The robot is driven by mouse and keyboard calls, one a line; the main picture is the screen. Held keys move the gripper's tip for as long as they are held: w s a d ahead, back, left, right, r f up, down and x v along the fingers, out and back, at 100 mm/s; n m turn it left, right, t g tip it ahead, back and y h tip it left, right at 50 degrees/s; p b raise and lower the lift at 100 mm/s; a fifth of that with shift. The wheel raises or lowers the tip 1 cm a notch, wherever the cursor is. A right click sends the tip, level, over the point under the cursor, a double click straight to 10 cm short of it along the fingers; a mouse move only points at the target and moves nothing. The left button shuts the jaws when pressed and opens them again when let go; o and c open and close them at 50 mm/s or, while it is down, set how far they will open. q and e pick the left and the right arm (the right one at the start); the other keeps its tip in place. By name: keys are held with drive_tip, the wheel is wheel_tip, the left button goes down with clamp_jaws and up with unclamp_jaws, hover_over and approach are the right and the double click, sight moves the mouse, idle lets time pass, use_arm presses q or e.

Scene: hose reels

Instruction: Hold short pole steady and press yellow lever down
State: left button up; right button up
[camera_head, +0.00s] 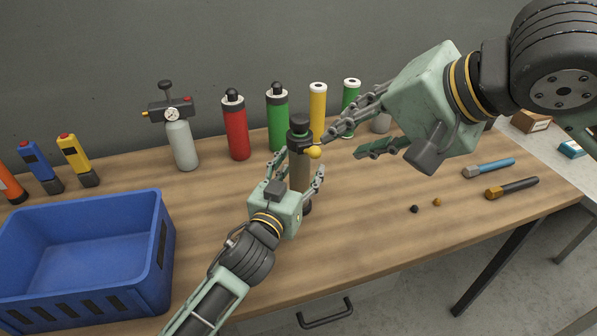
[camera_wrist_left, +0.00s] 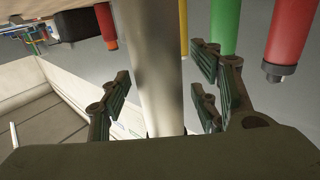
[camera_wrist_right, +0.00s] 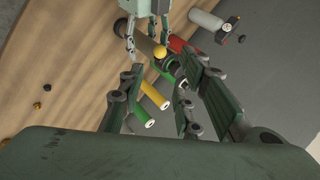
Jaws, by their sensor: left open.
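The short pole (camera_head: 299,172) stands upright on the wooden bench, with a black head on top. The yellow lever (camera_head: 313,152) shows as a round yellow knob at the pole's upper part; it also shows in the right wrist view (camera_wrist_right: 159,52). My left gripper (camera_head: 302,167) is open with its fingers on either side of the pole, which passes between them as a grey cylinder in the left wrist view (camera_wrist_left: 152,60). I cannot tell whether the fingers touch it. My right gripper (camera_head: 343,147) is open and empty, its fingertips just right of the yellow knob.
Red (camera_head: 236,128), green (camera_head: 277,115) and yellow (camera_head: 318,108) cylinders stand behind the pole, with a grey gauge bottle (camera_head: 181,140) further left. A blue crate (camera_head: 163,240) is at the left. Two hammer-like tools (camera_head: 512,187) lie at the right. The front right bench is mostly clear.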

use_arm(q)
clamp_jaws()
use_arm(e)
clamp_jaws()
idle(0.4)
idle(0.7)
drive_tip(key=w+a+r+m+g+h, duration=0.4)
drive_tip(key=w+a+m+h, duration=0.15)
drive_tip(key=m, duration=0.25)
drive_tip(key=shift+s+x, duration=0.15)
drive_tip(key=shift+x, duration=1.1)
drive_tip(key=shift+s+x, duration=0.15)
drive_tip(key=shift+x, duration=1.15)
drive_tip(key=shift+d+f, duration=0.1)
drive_tip(key=shift+f, duration=0.1)
